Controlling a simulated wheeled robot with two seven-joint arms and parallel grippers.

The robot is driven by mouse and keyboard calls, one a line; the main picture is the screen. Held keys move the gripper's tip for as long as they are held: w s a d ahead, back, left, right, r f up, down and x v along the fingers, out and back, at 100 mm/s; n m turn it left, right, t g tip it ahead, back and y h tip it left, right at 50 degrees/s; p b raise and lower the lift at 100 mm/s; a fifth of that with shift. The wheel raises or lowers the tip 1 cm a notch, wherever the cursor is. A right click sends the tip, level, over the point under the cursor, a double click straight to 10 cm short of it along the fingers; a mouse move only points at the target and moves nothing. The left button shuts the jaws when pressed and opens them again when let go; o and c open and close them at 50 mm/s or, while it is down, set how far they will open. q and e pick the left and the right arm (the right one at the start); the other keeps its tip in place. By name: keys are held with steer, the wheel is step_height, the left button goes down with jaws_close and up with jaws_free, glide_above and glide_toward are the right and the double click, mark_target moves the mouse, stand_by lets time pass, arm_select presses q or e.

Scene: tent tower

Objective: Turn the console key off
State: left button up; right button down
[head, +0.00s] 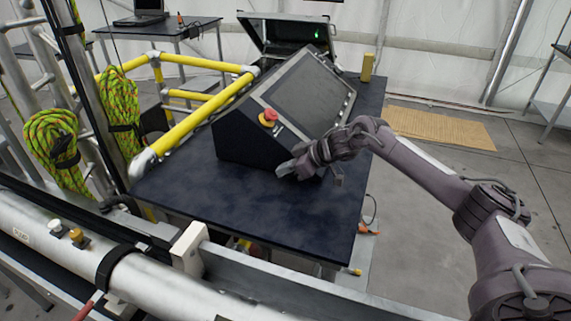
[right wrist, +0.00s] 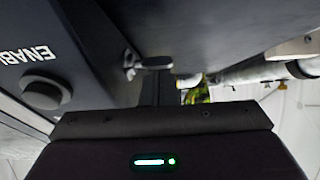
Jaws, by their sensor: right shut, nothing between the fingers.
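The console (head: 240,142) is a dark sloped box with a screen and a red emergency button (head: 268,117), standing on the dark table. My right gripper (head: 288,170) is shut and empty at the console's lower front edge, and hides part of that edge. In the right wrist view a small key-like part with a dark grip (right wrist: 152,62) sticks out near the console's edge. A round black knob (right wrist: 42,93) sits beside the lettering "ENABL". The key's turned position is too unclear to tell. My left gripper is not in view.
The dark table (head: 210,200) is clear in front of the console. Yellow rails (head: 205,104) with coiled rope (head: 52,140) stand at the left. An open case (head: 290,35) sits behind the console. A large metal pipe (head: 75,245) crosses the foreground.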

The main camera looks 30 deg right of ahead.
steer(key=p, duration=0.1)
steer(key=g+h+p, duration=0.1)
steer(key=p, duration=0.1)
steer(key=g+h+p, duration=0.1)
steer(key=shift+w+a+r, duration=0.25)
steer(key=shift+a+r, duration=0.05)
steer(key=shift+r, duration=0.05)
steer(key=shift+g+h+p, duration=0.4)
steer(key=shift+g+p, duration=0.1)
steer(key=shift+g, duration=0.1)
steer(key=shift+f, duration=0.3)
steer(key=shift+w+a+p, duration=0.1)
steer(key=shift+w+p, duration=0.15)
steer(key=shift+p, duration=0.35)
steer(key=shift+w+a+f, duration=0.2)
steer(key=shift+w+a, duration=0.1)
steer(key=shift+w, duration=0.1)
